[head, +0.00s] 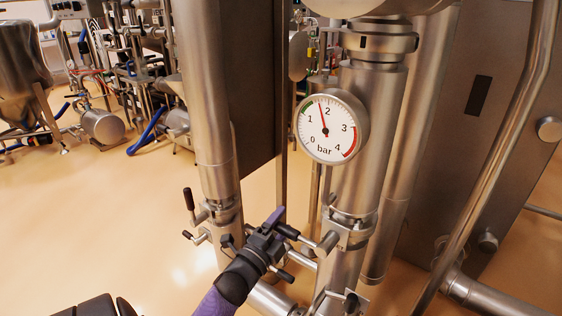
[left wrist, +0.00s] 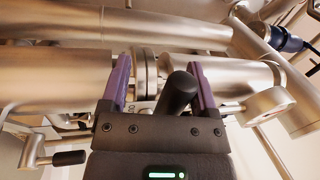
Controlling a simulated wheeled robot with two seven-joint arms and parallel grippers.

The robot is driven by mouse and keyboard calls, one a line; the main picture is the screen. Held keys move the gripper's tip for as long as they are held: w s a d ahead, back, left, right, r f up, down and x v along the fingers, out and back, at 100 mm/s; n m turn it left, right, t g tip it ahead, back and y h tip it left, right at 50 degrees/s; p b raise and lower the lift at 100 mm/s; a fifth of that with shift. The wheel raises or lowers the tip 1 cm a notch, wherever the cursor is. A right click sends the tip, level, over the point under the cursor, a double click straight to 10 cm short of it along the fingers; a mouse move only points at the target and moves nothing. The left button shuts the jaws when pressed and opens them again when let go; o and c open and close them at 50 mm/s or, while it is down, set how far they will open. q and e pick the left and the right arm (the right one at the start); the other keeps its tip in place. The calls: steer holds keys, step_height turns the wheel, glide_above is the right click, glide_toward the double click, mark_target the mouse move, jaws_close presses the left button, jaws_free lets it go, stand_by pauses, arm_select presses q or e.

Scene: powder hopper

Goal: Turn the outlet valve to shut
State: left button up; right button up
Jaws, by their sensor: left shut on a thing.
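My left gripper (head: 274,226) is at the steel pipe below the gauge, its purple fingers closed around a black valve handle (head: 288,231). The handle's steel stem runs right to a valve body (head: 328,241) on the pipe. In the left wrist view the same black handle (left wrist: 179,92) stands between the fingers of the left gripper (left wrist: 158,82), nearer the right finger. The fingers partly hide the pipe behind. I cannot tell from a label whether this is the outlet valve.
A round pressure gauge (head: 327,127) reads a little under 2 bar on the vertical pipe. Other black-handled valves (head: 189,200) sit on the left pipe (head: 208,110). A slanted steel pipe (head: 490,160) stands at the right. The floor (head: 90,220) at left is clear.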

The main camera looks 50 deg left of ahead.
stand_by(0.4)
arm_select(q)
steer(key=p+v, duration=0.2)
steer(key=v, duration=0.8)
steer(key=shift+a, duration=0.1)
